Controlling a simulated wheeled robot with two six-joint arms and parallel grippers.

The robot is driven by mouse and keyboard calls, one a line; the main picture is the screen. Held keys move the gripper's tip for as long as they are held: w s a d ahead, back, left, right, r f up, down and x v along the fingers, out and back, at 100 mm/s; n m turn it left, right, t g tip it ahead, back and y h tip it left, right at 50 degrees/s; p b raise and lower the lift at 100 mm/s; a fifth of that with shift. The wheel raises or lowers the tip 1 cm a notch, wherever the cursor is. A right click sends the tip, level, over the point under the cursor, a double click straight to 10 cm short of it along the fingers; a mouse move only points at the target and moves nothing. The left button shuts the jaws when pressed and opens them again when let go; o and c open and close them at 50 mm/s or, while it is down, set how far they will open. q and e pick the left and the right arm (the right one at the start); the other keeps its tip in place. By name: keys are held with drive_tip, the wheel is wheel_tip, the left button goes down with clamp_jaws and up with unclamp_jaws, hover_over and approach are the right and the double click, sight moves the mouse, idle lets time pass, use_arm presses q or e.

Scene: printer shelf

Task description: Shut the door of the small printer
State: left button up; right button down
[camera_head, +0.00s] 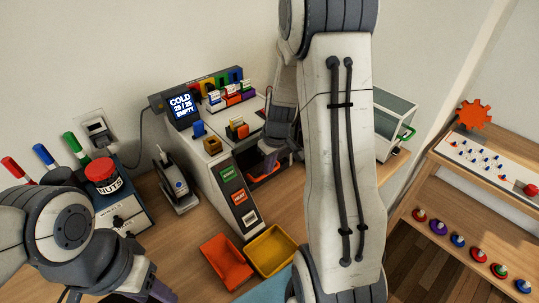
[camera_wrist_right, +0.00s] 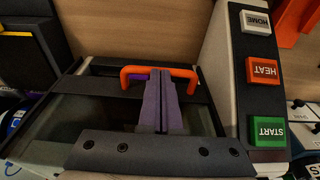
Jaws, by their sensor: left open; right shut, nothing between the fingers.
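The printer (camera_head: 218,165) has a lit screen reading COLD and EMPTY and a front panel with START and HEAT buttons. Its dark-framed, see-through door (camera_wrist_right: 60,112) has an orange handle (camera_wrist_right: 130,73), which also shows low in the head view (camera_head: 265,174). My right gripper (camera_wrist_right: 161,78) is shut and empty, its purple fingers at the middle of the handle. I cannot tell whether they touch it, or how far the door stands open. My right arm hides much of the printer's right side. My left gripper (camera_head: 160,291) is open at the bottom edge, partly cut off.
Orange (camera_head: 226,262) and yellow (camera_head: 271,250) trays lie before the printer. A grey tool (camera_head: 176,188) and the NUTS box (camera_head: 122,212) stand left. A glass case with a green handle (camera_head: 406,134) is behind my right arm. A shelf (camera_head: 480,210) stands right.

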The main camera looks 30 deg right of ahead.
wheel_tip(320, 180, down, 6)
drive_tip(key=b, duration=0.4)
drive_tip(key=shift+f, duration=0.15)
use_arm(q)
wheel_tip(320, 180, down, 6)
drive_tip(key=shift+s+r, duration=0.1)
use_arm(e)
drive_tip(key=shift+s, duration=0.1)
drive_tip(key=shift+f, duration=0.15)
drive_tip(key=shift+s+a, duration=0.1)
wheel_tip(320, 180, up, 15)
drive_tip(key=s+p, duration=0.2)
drive_tip(key=p, duration=0.1)
drive_tip(key=s+a+n+g, duration=0.1)
drive_tip(key=s+a+n, duration=0.35)
drive_tip(key=a, duration=1.25)
use_arm(q)
drive_tip(key=r, duration=0.2)
drive_tip(key=shift+d+r, duration=0.3)
use_arm(e)
drive_tip(key=s+a, duration=0.4)
drive_tip(key=s, duration=0.4)
drive_tip(key=s+a+n+g, duration=0.1)
drive_tip(key=s+a, duration=0.3)
drive_tip(key=s, duration=0.4)
drive_tip(key=shift+a+y, duration=0.25)
drive_tip(key=shift+y, duration=0.05)
